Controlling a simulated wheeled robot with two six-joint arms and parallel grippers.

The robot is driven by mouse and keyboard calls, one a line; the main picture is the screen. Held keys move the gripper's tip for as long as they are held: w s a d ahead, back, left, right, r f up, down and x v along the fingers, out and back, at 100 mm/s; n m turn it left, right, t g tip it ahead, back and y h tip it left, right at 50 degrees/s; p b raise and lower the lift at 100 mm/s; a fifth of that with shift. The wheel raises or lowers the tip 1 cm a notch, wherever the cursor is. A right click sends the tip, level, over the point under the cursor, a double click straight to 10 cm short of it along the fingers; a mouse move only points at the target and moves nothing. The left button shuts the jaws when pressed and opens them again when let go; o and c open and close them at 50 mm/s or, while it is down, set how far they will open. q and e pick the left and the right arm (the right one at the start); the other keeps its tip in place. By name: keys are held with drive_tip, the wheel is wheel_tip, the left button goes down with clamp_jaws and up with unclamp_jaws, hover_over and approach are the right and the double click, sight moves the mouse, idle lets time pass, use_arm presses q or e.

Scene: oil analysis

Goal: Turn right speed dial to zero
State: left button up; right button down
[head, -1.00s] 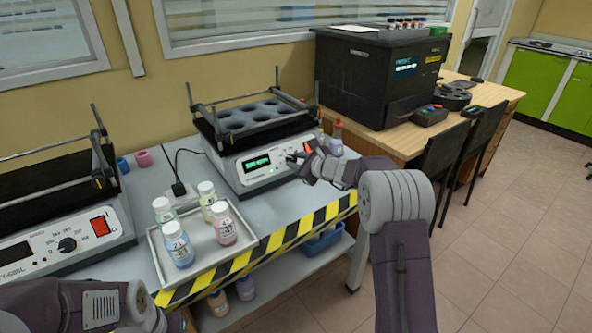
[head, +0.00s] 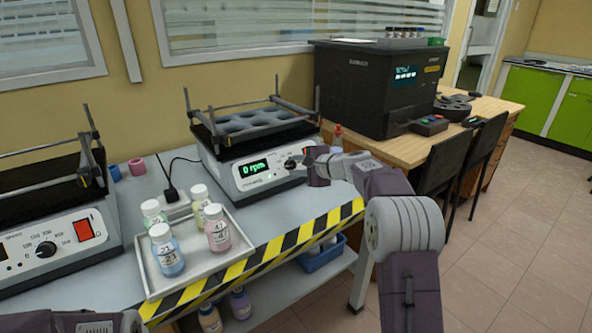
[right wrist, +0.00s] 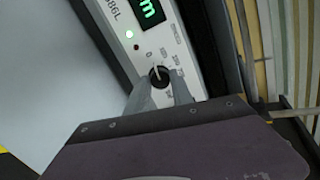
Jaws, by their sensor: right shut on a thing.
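The right shaker (head: 262,170) stands on the bench with its green display (head: 254,168) reading "0 rpm". Its black speed dial (head: 290,164) is on the front panel, right of the display. My right gripper (head: 303,161) is at the dial. In the right wrist view my right gripper (right wrist: 159,84) has one finger on each side of the dial (right wrist: 158,74), shut on it.
A grey tray (head: 237,255) with several capped bottles stands left of the right shaker. A second shaker (head: 50,250) with a red switch is at the far left. A black instrument (head: 365,85) stands on the wooden table behind my right arm.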

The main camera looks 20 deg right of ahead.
drive_tip(key=shift+n, duration=0.5)
drive_tip(key=c, duration=1.1)
unclamp_jaws()
drive_tip(key=v, duration=0.9)
drive_tip(key=shift+d, duration=0.1)
drive_tip(key=shift+f, duration=0.1)
